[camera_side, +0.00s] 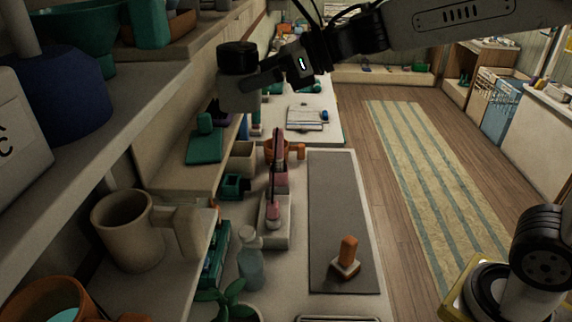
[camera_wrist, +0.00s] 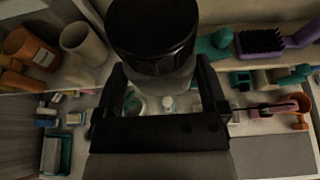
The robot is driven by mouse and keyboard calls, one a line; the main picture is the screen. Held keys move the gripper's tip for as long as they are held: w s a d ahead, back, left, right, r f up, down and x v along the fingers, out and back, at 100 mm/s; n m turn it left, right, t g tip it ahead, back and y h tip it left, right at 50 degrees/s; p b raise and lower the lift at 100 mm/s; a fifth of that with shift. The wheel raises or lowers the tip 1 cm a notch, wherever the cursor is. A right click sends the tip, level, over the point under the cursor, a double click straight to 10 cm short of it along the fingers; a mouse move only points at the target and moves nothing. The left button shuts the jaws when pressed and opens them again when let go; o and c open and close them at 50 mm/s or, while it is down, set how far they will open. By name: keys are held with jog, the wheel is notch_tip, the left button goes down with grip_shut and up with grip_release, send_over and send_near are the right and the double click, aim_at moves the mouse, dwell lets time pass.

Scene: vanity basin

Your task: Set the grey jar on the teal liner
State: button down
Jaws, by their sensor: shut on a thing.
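The grey jar (camera_side: 236,103) with a black lid is between the fingers of my gripper (camera_side: 246,84), held upright in the air beside the wall shelf. In the wrist view, the black lid of the jar (camera_wrist: 152,32) fills the top middle, and my gripper (camera_wrist: 162,82) has a finger on either side of the body. A flat teal piece, probably the teal liner (camera_side: 203,151), lies on the shelf below and left of the jar. A small teal object (camera_side: 205,122) stands at its back edge. The jar's underside is partly hidden.
A beige mug (camera_side: 132,232) stands on the near shelf. The counter below holds a clear bottle (camera_side: 250,262), a pink-topped dispenser (camera_side: 274,212) and an orange-handled brush (camera_side: 347,256) on a grey mat (camera_side: 335,190). The mat's middle is clear. A purple hairbrush (camera_wrist: 275,40) lies on the shelf.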

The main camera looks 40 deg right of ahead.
aim_at(227, 84)
jog(key=w+a+f, duration=0.1)
jog(key=w+f, duration=0.1)
jog(key=w, duration=0.1)
jog(key=w+a+f, duration=0.1)
jog(key=w+f, duration=0.2)
jog(key=w, duration=0.1)
jog(key=w+a+f, duration=0.1)
jog(key=w+f, duration=0.1)
jog(key=w, duration=0.1)
jog(key=shift+w+f, duration=0.15)
jog(key=shift+f, duration=0.2)
jog(key=shift+w+f, duration=0.15)
jog(key=shift+f, duration=0.05)
jog(key=shift+w+f, duration=0.15)
jog(key=shift+f, duration=0.05)
jog(key=shift+w+f, duration=0.1)
jog(key=shift+f, duration=1.55)
jog(key=shift+a+f, duration=0.1)
jog(key=shift+f, duration=0.05)
grip_release()
